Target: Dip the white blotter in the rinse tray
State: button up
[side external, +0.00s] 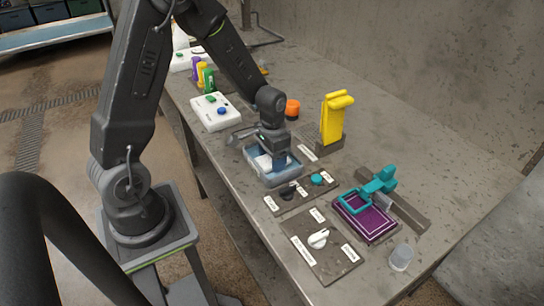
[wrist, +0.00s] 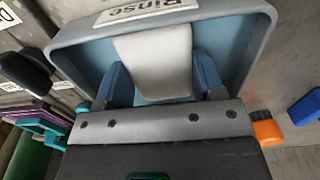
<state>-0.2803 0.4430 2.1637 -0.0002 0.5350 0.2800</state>
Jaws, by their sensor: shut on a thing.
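The rinse tray (side external: 262,179) is a grey-rimmed basin with a light blue inside, in the middle of the bench. In the wrist view the tray (wrist: 240,45) carries a label reading "Rinse" on its rim. My gripper (side external: 280,160) points down into the tray area. In the wrist view its two blue fingers (wrist: 162,82) are shut on the white blotter (wrist: 155,55), one on each side. The blotter (side external: 263,162) sits within the tray's outline. I cannot tell whether it touches the tray floor or any water.
A panel with a black lever (side external: 287,191) and teal knob (side external: 317,179) is just in front of the tray. A yellow tool (side external: 335,118) stands behind, near an orange knob (side external: 292,108). A purple rug (side external: 366,220) and clear cup (side external: 401,257) are right. A white button box (side external: 214,111) is left.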

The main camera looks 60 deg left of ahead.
jog(key=shift+r, duration=0.15)
dwell(0.3)
jog(key=shift+r, duration=2.65)
jog(key=shift+r, duration=1.5)
